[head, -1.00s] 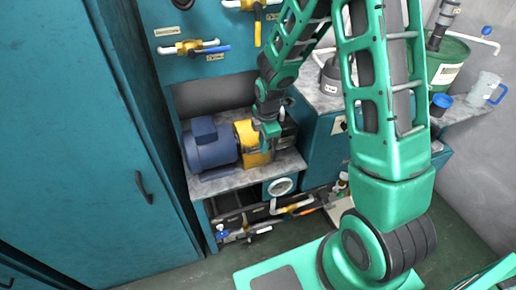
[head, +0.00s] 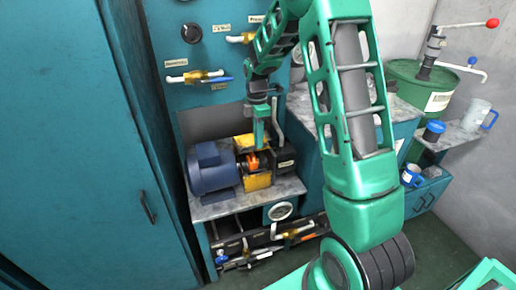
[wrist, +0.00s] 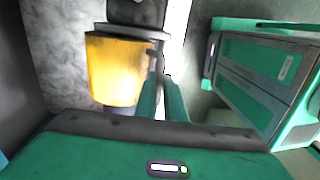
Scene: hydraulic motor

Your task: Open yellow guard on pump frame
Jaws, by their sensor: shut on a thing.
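The yellow guard sits on the pump frame between the blue motor (head: 211,168) and the dark pump block (head: 286,158). It is swung up, and the orange coupling (head: 254,163) shows below it. Yellow surfaces show behind the coupling and in front of it (head: 258,181). My gripper (head: 259,140) is above the coupling, shut on the guard; the exact contact is hard to see. In the wrist view a yellow panel (wrist: 113,70) lies left of the close-set green fingers (wrist: 166,98).
The pump frame rests on a grey bench top (head: 225,206) beneath a teal panel with valves (head: 198,76). A tall teal cabinet (head: 75,150) stands to the left. A green drum (head: 420,88) and a jug (head: 476,115) stand at the right.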

